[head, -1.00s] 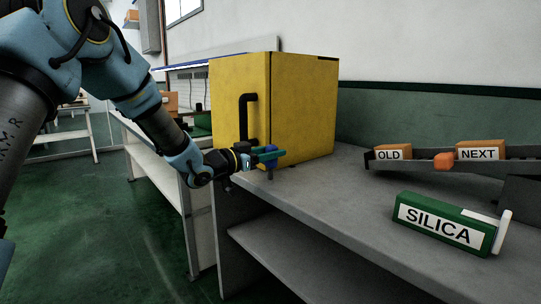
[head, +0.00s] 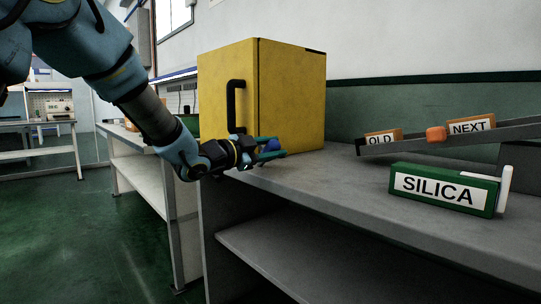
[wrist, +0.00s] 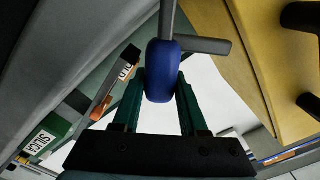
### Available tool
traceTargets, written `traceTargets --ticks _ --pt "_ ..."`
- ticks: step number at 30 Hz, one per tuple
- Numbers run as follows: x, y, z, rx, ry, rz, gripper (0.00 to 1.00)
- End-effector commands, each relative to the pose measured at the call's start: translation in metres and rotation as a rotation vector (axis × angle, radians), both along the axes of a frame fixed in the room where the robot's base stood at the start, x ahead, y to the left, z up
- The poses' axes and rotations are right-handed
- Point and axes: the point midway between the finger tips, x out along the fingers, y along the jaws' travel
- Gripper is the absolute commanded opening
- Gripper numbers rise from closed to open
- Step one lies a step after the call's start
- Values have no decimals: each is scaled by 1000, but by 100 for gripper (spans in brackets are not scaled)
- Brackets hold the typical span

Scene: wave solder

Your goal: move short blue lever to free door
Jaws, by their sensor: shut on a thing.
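The short blue lever (wrist: 162,72) has a rounded blue knob on a grey stem with a side arm. In the wrist view the knob sits between the two green fingers of my gripper (wrist: 160,92), which is shut on it. In the head view the knob (head: 272,145) shows at the bench's front edge, partly hidden by my gripper (head: 270,150). The yellow cabinet (head: 290,95) stands just behind the lever. Its door, with a black handle (head: 232,105), looks closed. The door's side (wrist: 240,60) and handle (wrist: 305,18) fill the right of the wrist view.
The grey bench (head: 345,195) has clear room in its middle. On its right are a green SILICA box (head: 440,190), and a tilted rail (head: 480,137) bearing OLD (head: 382,138) and NEXT (head: 470,127) boxes. An orange piece (head: 435,134) sits on the rail between them.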

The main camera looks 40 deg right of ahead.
Motion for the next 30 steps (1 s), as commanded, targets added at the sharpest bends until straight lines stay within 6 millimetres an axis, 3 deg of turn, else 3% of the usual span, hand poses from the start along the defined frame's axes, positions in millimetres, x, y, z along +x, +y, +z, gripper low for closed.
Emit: traceTargets --ticks 18,19,26,30 --pt "-3 0 -4 2 -43 -1 0" --pt "-3 0 -4 2 -44 -1 46" --pt "-3 0 -3 0 -42 -1 71" --pt "-3 0 -3 0 -42 -1 72"
